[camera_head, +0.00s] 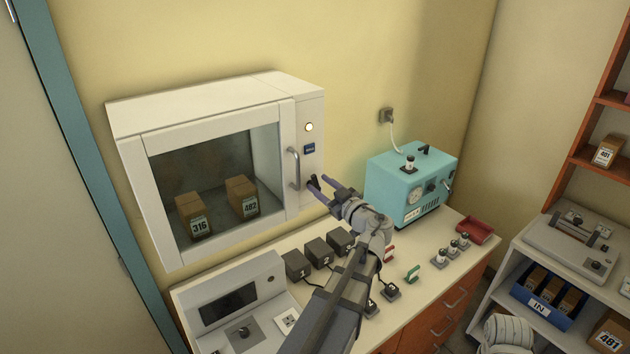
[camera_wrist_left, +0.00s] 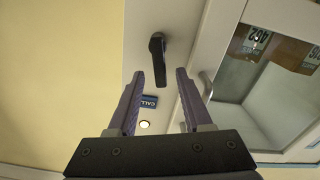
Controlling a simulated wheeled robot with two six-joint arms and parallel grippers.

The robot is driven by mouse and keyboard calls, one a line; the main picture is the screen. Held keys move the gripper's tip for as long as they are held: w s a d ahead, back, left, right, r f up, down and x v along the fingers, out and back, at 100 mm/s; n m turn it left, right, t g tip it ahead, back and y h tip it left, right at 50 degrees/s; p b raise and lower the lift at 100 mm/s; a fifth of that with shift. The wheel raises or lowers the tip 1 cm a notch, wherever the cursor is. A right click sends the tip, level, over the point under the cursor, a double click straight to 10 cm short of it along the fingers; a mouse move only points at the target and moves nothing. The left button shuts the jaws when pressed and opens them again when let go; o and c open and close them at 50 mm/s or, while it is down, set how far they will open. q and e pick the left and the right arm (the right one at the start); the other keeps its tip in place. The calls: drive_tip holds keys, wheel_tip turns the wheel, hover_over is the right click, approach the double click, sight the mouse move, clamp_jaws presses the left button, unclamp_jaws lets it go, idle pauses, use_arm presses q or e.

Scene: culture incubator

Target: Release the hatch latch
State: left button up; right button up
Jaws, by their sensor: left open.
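The white incubator (camera_head: 215,97) is on the wall side, its glass hatch (camera_head: 160,150) shut in its frame. A black latch handle (camera_head: 314,184) is on the right-hand panel below the grey door handle (camera_head: 294,168). In the left wrist view the latch (camera_wrist_left: 157,58) hangs from a round pivot, just ahead of and between the fingertips. My left gripper (camera_head: 322,187) is open, its two purple fingers pointing at the latch; it shows in the left wrist view too (camera_wrist_left: 158,76). Whether a finger touches the latch I cannot tell. My right gripper is not in view.
A blue CALL label (camera_wrist_left: 149,101) and a lit lamp (camera_head: 309,127) are on the panel. A teal machine (camera_head: 395,178) stands to the right. Below, the counter (camera_head: 430,262) holds small dark blocks and jars.

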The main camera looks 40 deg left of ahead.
sight(316, 182)
use_arm(q)
drive_tip(key=shift+x, duration=1.7)
drive_tip(key=shift+c, duration=0.3)
clamp_jaws()
